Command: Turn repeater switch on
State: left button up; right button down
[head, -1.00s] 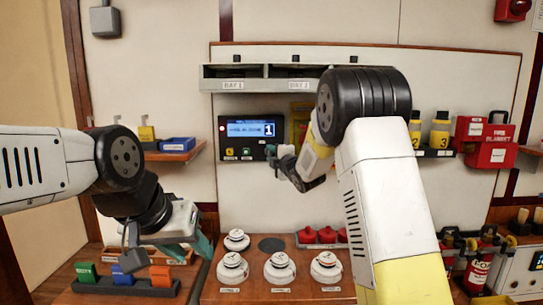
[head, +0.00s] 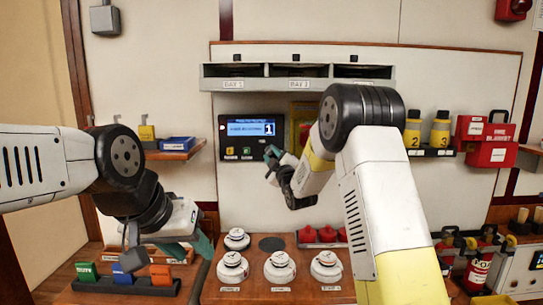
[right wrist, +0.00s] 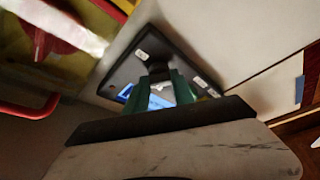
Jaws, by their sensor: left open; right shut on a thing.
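The repeater panel (head: 249,128) is a dark box with a lit blue screen showing a white "1", mounted on the wall board. Coloured buttons sit below the screen. My right gripper (head: 272,156) is at the panel's lower right corner. In the right wrist view its green fingers (right wrist: 160,92) are shut on a small dark part, seemingly the repeater switch (right wrist: 158,73), on the tilted-looking panel face (right wrist: 150,60). The switch's exact position is hidden by the fingers. My left gripper (head: 198,243) is open and empty above the left side of the bench, away from the panel.
Several white detectors (head: 279,267) stand on the wooden bench below. A bay rack (head: 297,77) sits above the panel. A yellow-framed box (head: 301,116) is close to the panel's right. Coloured blocks (head: 122,273) stand in a rack at lower left.

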jog(key=m+t+h, duration=0.1)
jog(key=m+h, duration=0.1)
jog(key=m, duration=0.3)
jog(key=m+t+h, duration=0.1)
jog(key=m+h, duration=0.1)
jog(key=m, duration=0.3)
jog(key=m+t+h, duration=0.1)
jog(key=m+h, duration=0.1)
jog(key=m, duration=0.3)
jog(key=shift+a+f+h, duration=0.35)
jog(key=shift+a+h, duration=0.05)
jog(key=shift+m, duration=0.3)
jog(key=c, duration=1.1)
grip_release()
jog(key=shift+r, duration=0.1)
jog(key=v, duration=0.8)
